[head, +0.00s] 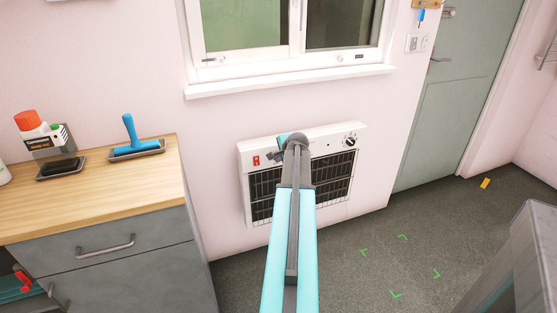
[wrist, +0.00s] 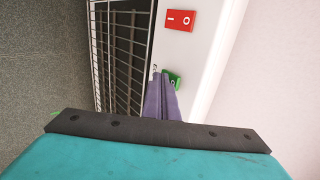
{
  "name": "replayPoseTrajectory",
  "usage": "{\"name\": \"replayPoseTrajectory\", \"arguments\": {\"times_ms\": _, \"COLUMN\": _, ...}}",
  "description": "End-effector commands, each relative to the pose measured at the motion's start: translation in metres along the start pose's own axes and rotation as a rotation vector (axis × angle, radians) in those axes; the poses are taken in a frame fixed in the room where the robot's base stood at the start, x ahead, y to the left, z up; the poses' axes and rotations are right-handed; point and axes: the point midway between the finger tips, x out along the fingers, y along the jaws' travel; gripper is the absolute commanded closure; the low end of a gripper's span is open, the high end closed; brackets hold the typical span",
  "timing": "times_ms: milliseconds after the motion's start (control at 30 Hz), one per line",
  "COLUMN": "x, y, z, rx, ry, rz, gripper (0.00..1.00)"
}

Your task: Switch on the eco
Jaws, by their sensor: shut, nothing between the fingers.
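A white wall heater (head: 345,134) with a dark grille hangs below the window. In the wrist view its white panel (wrist: 198,52) carries a red rocker switch (wrist: 180,20) marked I and O, also visible in the head view (head: 256,160). A green switch (wrist: 174,77) sits beside the red one, partly hidden by my fingers; no eco label is readable. My gripper (wrist: 160,80) is shut and empty, its tips at the green switch. I cannot tell whether they touch it or which way it is set.
A round knob (head: 351,141) is at the heater's upper right. The window sill (head: 290,80) is above. Floor to the right is open, with green corner marks.

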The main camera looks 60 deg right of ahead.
Motion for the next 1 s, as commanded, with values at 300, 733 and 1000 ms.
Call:
{"name": "replayPoseTrajectory", "arguments": {"times_ms": 300, "x": -0.006, "y": -0.007, "z": 0.001, "rx": -0.001, "ry": -0.001, "rz": -0.001, "gripper": 1.00}}
{"name": "replayPoseTrajectory", "arguments": {"times_ms": 733, "x": -0.011, "y": -0.012, "z": 0.002, "rx": -0.002, "ry": -0.002, "rz": 0.000, "gripper": 1.00}}
{"name": "replayPoseTrajectory", "arguments": {"times_ms": 1000, "x": -0.011, "y": -0.011, "z": 0.003, "rx": -0.002, "ry": -0.002, "rz": 0.000, "gripper": 1.00}}
